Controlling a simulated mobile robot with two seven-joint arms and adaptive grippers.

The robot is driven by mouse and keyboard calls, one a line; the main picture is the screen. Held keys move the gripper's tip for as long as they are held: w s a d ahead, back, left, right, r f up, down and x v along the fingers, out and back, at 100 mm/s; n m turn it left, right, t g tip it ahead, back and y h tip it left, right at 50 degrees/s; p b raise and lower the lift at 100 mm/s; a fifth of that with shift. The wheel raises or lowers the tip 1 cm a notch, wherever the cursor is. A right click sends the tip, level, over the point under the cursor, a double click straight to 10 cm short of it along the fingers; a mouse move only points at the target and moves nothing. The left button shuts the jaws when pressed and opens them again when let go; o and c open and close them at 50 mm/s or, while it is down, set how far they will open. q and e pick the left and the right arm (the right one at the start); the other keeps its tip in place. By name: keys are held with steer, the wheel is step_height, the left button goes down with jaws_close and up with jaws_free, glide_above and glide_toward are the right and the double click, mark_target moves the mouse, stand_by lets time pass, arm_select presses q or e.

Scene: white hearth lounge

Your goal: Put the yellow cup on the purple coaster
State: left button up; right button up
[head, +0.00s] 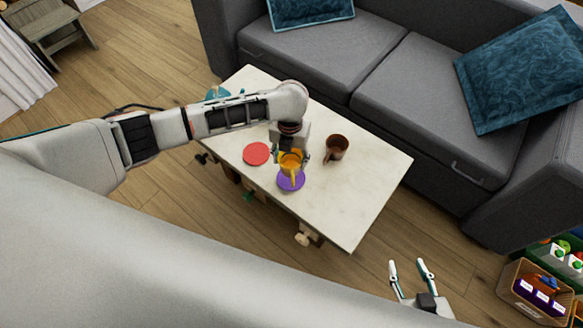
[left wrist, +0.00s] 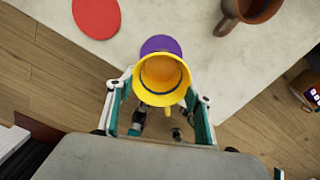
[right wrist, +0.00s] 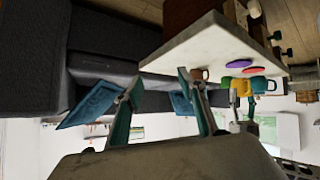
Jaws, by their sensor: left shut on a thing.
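The yellow cup (head: 290,162) is held in my left gripper (head: 291,155) over the marble-topped table (head: 342,205). The purple coaster (head: 291,182) lies on the table just below the cup and is partly covered by it in the head view. In the left wrist view, the gripper's fingers stand on both sides of the cup (left wrist: 160,70), with the coaster (left wrist: 160,44) partly hidden behind its rim. In the right wrist view, the cup (right wrist: 240,88) looks apart from the coaster (right wrist: 239,63), above the tabletop. My right gripper (head: 411,266) is open and empty, away from the table.
A red coaster (head: 257,153) lies left of the purple one. A brown mug (head: 336,148) stands to the right. A teal cup (head: 217,93) is at the table's far left. A grey sofa (head: 330,60) borders the back; a box (head: 535,290) stands at lower right.

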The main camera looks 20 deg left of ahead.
mark_target(290, 169)
arm_select(q)
steer(key=shift+f, duration=0.55)
step_height(290, 169, down, 4)
steer(key=shift+s+f+b, duration=0.1)
steer(key=shift+f+b, duration=0.1)
steer(key=shift+b, duration=0.85)
steer(key=shift+w, duration=0.2)
steer(key=shift+f, duration=0.2)
steer(key=o, duration=1.2)
arm_select(e)
steer(key=shift+w+a, duration=0.25)
steer(key=shift+a, duration=0.15)
